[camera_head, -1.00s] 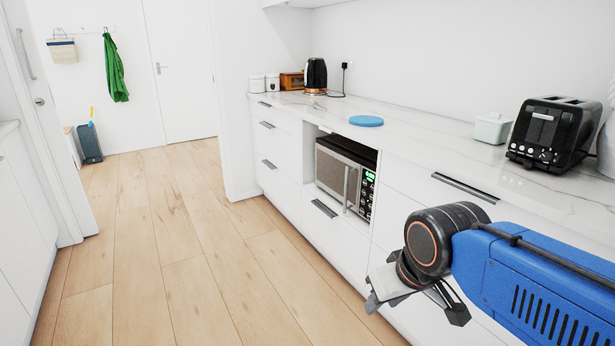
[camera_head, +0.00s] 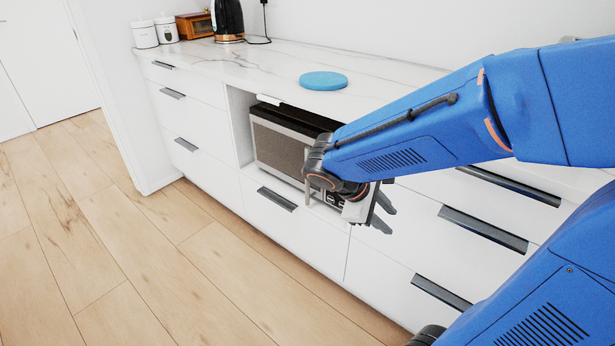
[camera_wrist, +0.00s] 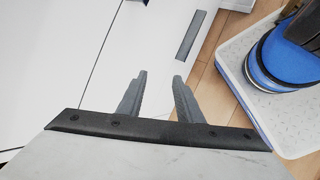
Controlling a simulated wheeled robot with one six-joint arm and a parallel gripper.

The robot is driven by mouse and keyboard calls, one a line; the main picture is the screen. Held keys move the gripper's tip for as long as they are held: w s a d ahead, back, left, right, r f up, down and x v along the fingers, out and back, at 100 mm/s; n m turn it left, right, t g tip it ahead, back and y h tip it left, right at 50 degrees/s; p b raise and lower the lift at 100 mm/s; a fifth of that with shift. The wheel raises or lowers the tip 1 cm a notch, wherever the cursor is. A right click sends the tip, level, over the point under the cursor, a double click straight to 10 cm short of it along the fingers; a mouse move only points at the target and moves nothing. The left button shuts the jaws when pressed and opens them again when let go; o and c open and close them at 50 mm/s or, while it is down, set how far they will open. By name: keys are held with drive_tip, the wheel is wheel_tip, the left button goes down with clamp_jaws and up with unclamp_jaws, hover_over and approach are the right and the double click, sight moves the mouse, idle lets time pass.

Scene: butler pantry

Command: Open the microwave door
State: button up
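The microwave (camera_head: 278,146) sits in an open niche under the counter in the head view. Its door looks shut. My arm covers its right part, including most of the control panel; part of the vertical handle (camera_head: 307,180) shows beside my wrist. My gripper (camera_head: 386,215) is in front of the microwave's right side, pointing down and to the right. In the wrist view my gripper (camera_wrist: 160,78) has its two fingers apart with nothing between them. The wrist view shows white drawer fronts and floor, not the microwave.
White drawers with dark handles (camera_head: 276,199) lie below and beside the niche. The marble counter (camera_head: 240,60) above holds a blue disc (camera_head: 323,81), a kettle (camera_head: 228,20) and white canisters (camera_head: 145,34). The wooden floor (camera_head: 150,270) at left is clear.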

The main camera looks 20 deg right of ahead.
drive_tip(key=w+a+f+n+t+h, duration=0.1)
drive_tip(key=w+a+n+t+h, duration=0.15)
drive_tip(key=w+n+h, duration=0.4)
drive_tip(key=n+t+y, duration=0.2)
drive_tip(key=n+t, duration=0.9)
drive_tip(key=n, duration=0.1)
approach(306, 177)
drive_tip(key=shift+m+g, duration=0.25)
drive_tip(key=x, duration=1)
drive_tip(key=shift+w+d+r, duration=0.2)
drive_tip(key=shift+w+d, duration=0.05)
drive_tip(key=shift+w, duration=0.05)
clamp_jaws()
